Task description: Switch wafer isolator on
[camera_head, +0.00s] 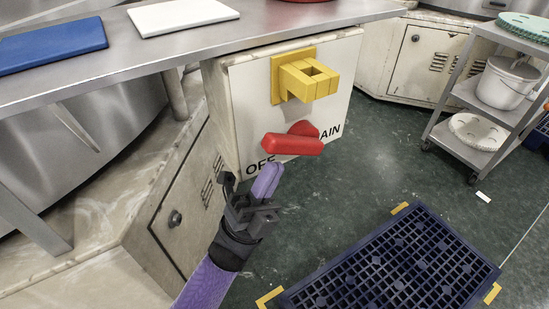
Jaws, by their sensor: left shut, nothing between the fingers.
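The isolator is a cream box (243,106) under the edge of the steel counter. It carries a red rotary handle (292,145) that lies roughly level, pointing left and right. Black lettering beside the handle reads "OFF" and "AIN"; the rest is hidden behind the handle. A yellow block-shaped bracket (305,80) sticks out above the handle. My left gripper (267,181), with purple fingers, is shut and empty just below the handle's left end. I cannot tell if the fingertips touch the handle. My right gripper is out of view.
The steel counter (200,50) overhangs the box and holds a blue board (52,47) and a white board (182,16). A dark blue grid crate or mat (390,270) lies on the green floor. A steel trolley (465,132) stands at right.

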